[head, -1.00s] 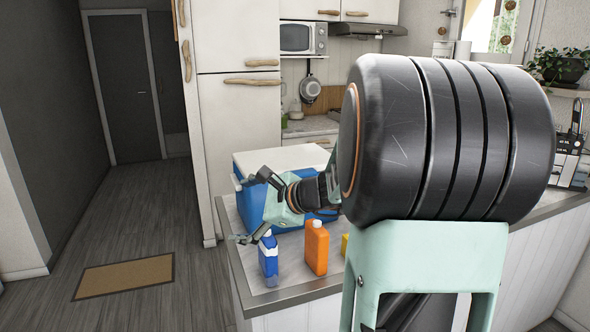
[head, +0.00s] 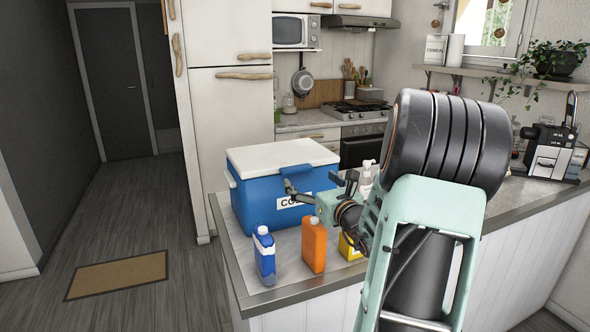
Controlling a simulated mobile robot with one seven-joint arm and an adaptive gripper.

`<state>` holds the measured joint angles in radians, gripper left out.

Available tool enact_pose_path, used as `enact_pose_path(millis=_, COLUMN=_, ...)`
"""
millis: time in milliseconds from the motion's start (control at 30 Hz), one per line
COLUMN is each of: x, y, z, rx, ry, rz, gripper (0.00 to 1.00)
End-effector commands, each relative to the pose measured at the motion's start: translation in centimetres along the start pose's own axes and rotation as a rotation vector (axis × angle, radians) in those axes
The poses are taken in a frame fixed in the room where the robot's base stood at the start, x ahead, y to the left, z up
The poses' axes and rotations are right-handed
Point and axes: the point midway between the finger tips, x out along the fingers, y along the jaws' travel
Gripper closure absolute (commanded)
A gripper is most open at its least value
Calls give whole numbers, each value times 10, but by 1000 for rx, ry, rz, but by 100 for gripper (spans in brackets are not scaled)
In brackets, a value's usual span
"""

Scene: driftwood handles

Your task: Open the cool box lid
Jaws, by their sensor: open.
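The cool box (head: 258,205) is blue with a white lid (head: 283,156) and stands on the counter's left part. Its lid lies flat and closed, and a white label is on its front, partly hidden by my gripper. My gripper (head: 318,183) is open and empty, in front of the box's right part in the picture, below the lid's front edge. I cannot tell whether a finger touches the box.
A blue bottle (head: 264,256), an orange bottle (head: 314,246) and a partly hidden yellow container (head: 349,247) stand on the counter (head: 290,292) before the box. A white bottle (head: 366,176) is beyond my gripper. A coffee machine (head: 552,152) stands far right.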

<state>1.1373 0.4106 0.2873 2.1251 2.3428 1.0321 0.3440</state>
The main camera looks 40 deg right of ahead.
Motion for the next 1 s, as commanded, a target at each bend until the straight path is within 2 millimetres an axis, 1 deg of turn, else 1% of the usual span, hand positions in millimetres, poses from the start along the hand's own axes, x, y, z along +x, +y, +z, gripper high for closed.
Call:
enact_pose_path(millis=33, x=10, y=1, z=1, rx=1, ry=0, rz=3, gripper=10)
enact_pose_path(millis=200, x=44, y=1, z=1, rx=0, ry=0, rz=4, gripper=10)
enact_pose_path(millis=300, x=62, y=2, z=0, rx=1, ry=1, rz=4, gripper=10)
enact_pose_path(millis=433, x=77, y=1, z=0, rx=-1, ry=1, rz=3, gripper=10)
enact_pose_path(millis=600, x=87, y=2, z=0, rx=-2, ry=1, rz=4, gripper=10)
enact_pose_path(millis=867, x=88, y=2, z=0, rx=-2, ry=1, rz=3, gripper=10)
enact_pose_path(millis=1000, x=88, y=2, z=0, rx=-2, ry=1, rz=3, gripper=24)
